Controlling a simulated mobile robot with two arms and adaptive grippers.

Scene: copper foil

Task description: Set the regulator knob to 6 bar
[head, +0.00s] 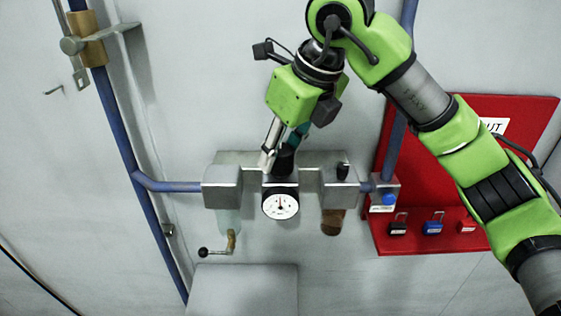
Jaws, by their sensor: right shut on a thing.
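The regulator unit (227,172) is a grey metal block on the wall, set into a blue pipe. Its round white gauge (281,204) faces me at the front centre, with the needle pointing about straight up; the scale is too small to read. The dark regulator knob (284,162) stands on top, above the gauge. My right gripper (281,158) comes down from above with its fingers around the knob and shut on it. The fingers partly cover the knob. My left gripper is not in view.
A red lockout board (500,240) with several small padlocks (433,224) hangs at right, behind my right arm. A small valve with a blue button (388,199) sits beside the unit. A lever valve (85,42) is on the pipe at upper left. A grey box (245,290) lies below.

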